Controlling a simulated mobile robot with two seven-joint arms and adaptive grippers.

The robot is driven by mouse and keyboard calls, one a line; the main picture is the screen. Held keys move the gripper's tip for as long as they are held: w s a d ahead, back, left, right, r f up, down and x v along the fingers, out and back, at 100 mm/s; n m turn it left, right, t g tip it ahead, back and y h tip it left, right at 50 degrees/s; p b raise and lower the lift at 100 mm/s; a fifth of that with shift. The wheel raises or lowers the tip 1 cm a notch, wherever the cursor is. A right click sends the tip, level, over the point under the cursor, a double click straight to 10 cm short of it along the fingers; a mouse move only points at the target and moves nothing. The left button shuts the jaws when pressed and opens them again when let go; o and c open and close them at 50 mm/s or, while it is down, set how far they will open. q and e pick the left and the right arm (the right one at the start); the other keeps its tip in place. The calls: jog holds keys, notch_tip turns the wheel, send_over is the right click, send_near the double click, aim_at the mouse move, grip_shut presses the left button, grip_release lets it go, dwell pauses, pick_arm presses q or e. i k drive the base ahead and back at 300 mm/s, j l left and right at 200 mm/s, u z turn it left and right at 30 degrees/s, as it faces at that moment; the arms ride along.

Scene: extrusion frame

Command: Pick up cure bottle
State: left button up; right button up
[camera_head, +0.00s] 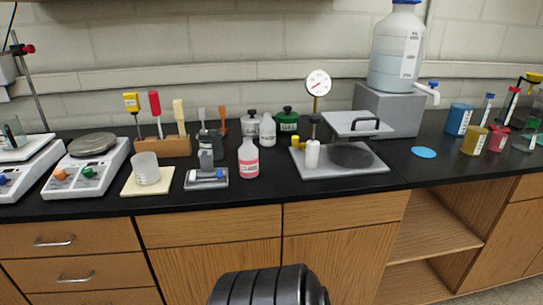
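Several bottles stand on the black bench top, and no label reads clearly enough to tell which is the cure bottle. A clear bottle with pink liquid and a white cap (248,158) stands upright near the bench's middle. Behind it are a pale bottle with a white cap (267,131), a pale bottle with a dark cap (250,124) and a dark green jar (288,120). A small white bottle (312,154) stands upright on the grey plate of a press-like device. Neither of my grippers is in view.
The grey device (370,160) with a dial gauge (318,83) stands right of the pink bottle. A small grey tray (206,178) and a beaker (146,168) are left. A large water jug (397,50) is behind. The bench's front edge before the pink bottle is clear.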

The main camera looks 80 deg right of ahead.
aim_at(248, 153)
jog(key=l+z, duration=0.15)
jog(key=z, duration=2.4)
